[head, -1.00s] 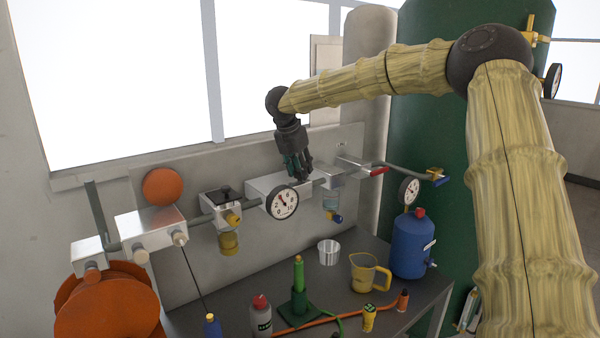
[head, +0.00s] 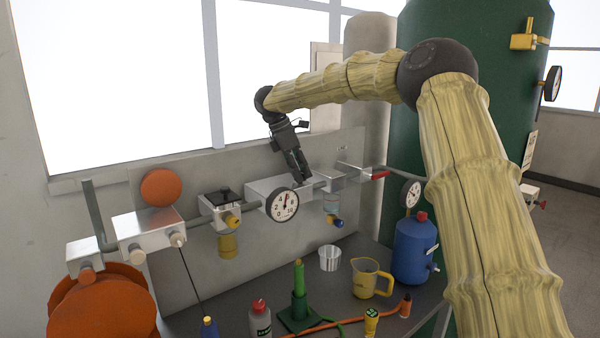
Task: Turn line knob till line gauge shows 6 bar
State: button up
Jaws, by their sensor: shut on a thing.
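The line gauge (head: 282,204) is a round white dial with a black rim, on the front of a grey metal block (head: 262,187) in the wall pipe line. Its needle points nearly straight up, slightly right; the exact reading is too small to tell. My gripper (head: 302,178) comes down from above, just behind and right of the gauge, at the top of the block. Its fingers are shut, and the line knob between them is hidden by the fingers.
A red-handled valve (head: 378,175) sits further right. A bench below holds a yellow jug (head: 371,278), a metal cup (head: 330,258) and a blue canister (head: 413,248).

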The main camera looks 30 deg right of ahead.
jog(key=shift+m, duration=0.3)
jog(key=o, duration=1)
jog(key=v, duration=1.2)
jog(key=shift+w, duration=0.2)
jog(key=shift+d, duration=0.1)
